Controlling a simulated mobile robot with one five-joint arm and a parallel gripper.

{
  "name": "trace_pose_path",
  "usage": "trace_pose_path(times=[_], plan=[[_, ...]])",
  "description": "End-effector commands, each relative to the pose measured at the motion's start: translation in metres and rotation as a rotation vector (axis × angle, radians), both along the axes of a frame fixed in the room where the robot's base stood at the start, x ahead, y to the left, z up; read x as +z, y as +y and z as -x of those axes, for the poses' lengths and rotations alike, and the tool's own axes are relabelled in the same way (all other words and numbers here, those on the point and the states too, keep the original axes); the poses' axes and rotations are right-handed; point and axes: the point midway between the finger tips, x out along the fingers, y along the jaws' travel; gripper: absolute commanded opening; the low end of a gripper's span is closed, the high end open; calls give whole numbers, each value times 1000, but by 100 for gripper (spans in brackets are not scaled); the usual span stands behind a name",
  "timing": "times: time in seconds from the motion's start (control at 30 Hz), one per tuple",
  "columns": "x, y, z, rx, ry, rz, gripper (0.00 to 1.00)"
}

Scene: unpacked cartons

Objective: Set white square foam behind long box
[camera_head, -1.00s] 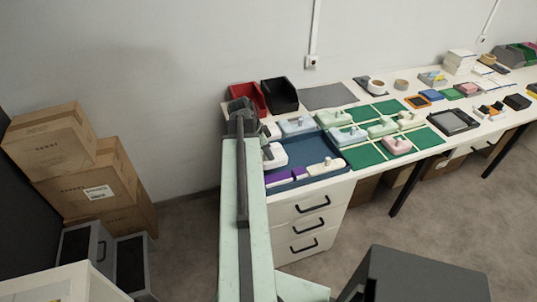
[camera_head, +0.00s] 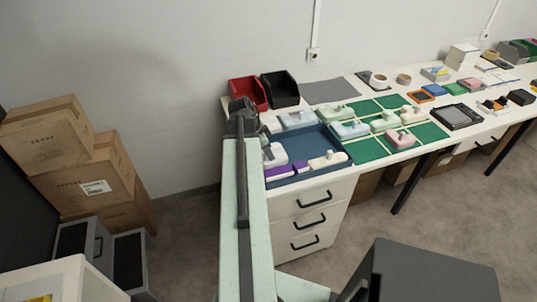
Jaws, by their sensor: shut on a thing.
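My gripper (camera_head: 243,112) is at the far end of my raised arm, over the left end of the white desk. Its fingers are small and dark, and mostly hidden by my arm. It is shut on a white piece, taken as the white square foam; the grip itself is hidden. A white block (camera_head: 275,154) shows just right of my arm at the left side of the blue tray (camera_head: 298,148). A long cream piece (camera_head: 328,160) lies at the tray's front right. I cannot tell which thing is the long box.
Red bin (camera_head: 247,92) and black bin (camera_head: 280,88) stand behind the tray. Purple blocks (camera_head: 285,170) lie at its front. Green mats (camera_head: 365,150) with pale pieces lie to its right. A grey mat (camera_head: 328,90) at the back is bare. Cartons (camera_head: 85,165) are stacked at left.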

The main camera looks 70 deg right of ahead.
Motion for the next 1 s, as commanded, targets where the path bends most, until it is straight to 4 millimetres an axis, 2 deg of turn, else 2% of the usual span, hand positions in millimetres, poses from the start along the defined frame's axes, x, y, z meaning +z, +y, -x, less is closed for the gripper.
trace_pose_path(times=[0.53,0.57,0.6,0.63,0.67,1.0], plan=[[-24,0,1,-1,0,0,0],[-24,0,1,-1,0,0,18],[-22,0,1,-1,0,0,29],[-22,0,1,-1,0,0,38],[-22,0,1,-1,0,0,41],[-19,0,0,-1,0,0,41]])
